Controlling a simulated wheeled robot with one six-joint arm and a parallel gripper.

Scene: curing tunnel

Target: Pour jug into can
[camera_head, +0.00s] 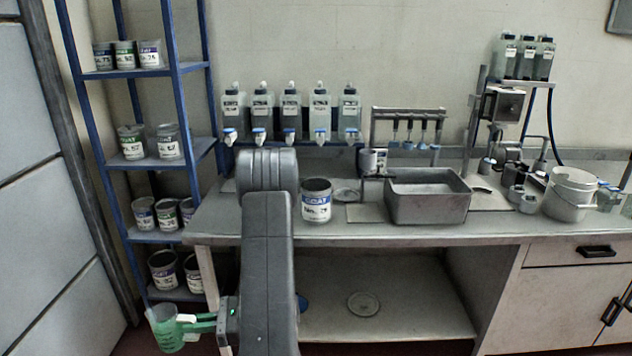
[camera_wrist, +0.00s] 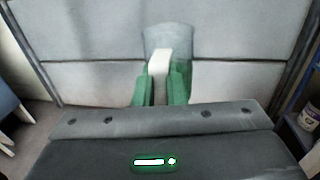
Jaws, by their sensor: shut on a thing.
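The jug (camera_head: 165,330) is a small clear cup with green content, at the lower left of the head view, in front of the blue shelf and below bench height. My gripper (camera_head: 196,322), with green fingers, is shut on its pale handle. In the wrist view the jug (camera_wrist: 168,42) shows beyond the handle, between the fingers of my gripper (camera_wrist: 160,88). It looks about upright. The can (camera_head: 316,200), open and dark inside with a white and blue label, stands on the bench right of my arm, well apart from the jug.
A blue shelf (camera_head: 180,75) with several labelled cans stands at the left. On the bench (camera_head: 400,233) are a grey basin (camera_head: 428,205) and a white bucket (camera_head: 570,195). Several dispenser bottles (camera_head: 291,110) line the wall behind. A lid (camera_head: 346,194) lies right of the can.

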